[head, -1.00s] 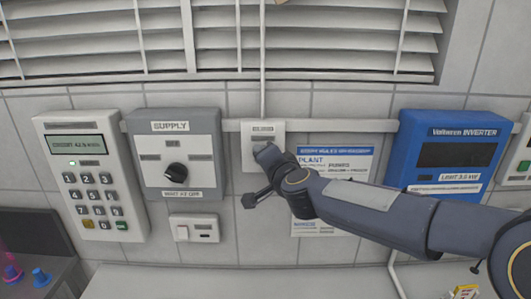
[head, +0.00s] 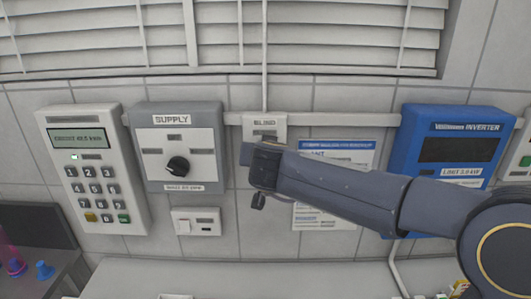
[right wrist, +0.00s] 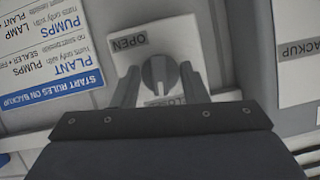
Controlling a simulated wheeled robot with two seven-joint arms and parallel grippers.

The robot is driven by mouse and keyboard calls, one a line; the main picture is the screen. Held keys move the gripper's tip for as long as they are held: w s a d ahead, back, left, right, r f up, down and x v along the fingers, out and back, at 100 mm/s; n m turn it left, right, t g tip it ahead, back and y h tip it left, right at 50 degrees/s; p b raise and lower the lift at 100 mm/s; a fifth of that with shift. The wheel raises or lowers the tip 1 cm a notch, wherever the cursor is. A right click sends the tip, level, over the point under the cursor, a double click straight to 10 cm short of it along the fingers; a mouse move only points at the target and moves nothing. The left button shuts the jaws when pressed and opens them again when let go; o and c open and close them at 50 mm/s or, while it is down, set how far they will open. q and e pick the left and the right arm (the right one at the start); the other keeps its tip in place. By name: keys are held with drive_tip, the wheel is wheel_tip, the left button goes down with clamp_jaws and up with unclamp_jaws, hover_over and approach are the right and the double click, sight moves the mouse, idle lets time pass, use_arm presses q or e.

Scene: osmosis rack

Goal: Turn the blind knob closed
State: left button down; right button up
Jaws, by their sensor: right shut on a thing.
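The blind panel (head: 265,122) is a small white plate labelled BLIND on the wall, below a thin vertical cord. My right gripper (head: 250,158) covers its lower part and hides the knob in the head view. In the right wrist view, the grey round blind knob (right wrist: 159,76) with a raised ridge sits between the two fingers of my right gripper (right wrist: 158,80), which is shut on it. An OPEN label (right wrist: 129,41) is at the upper left of the knob; another label below it is partly hidden. The window blind (head: 340,45) above shows gaps between its slats. My left gripper is not in view.
A SUPPLY panel (head: 204,135) with a black knob and a keypad unit (head: 67,150) are to the left. A small switch plate (head: 208,221) is below. A rules sheet (head: 312,217) is partly behind my arm. A blue inverter (head: 412,140) is at right.

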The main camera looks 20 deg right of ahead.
drive_tip(key=shift+n+h, duration=0.5)
drive_tip(key=shift+n, duration=0.1)
drive_tip(key=o, duration=1)
drive_tip(key=shift+c, duration=0.2)
drive_tip(key=v, duration=0.7)
drive_tip(key=shift+s+a+r+b, duration=0.15)
drive_tip(key=shift+s+r+b, duration=0.15)
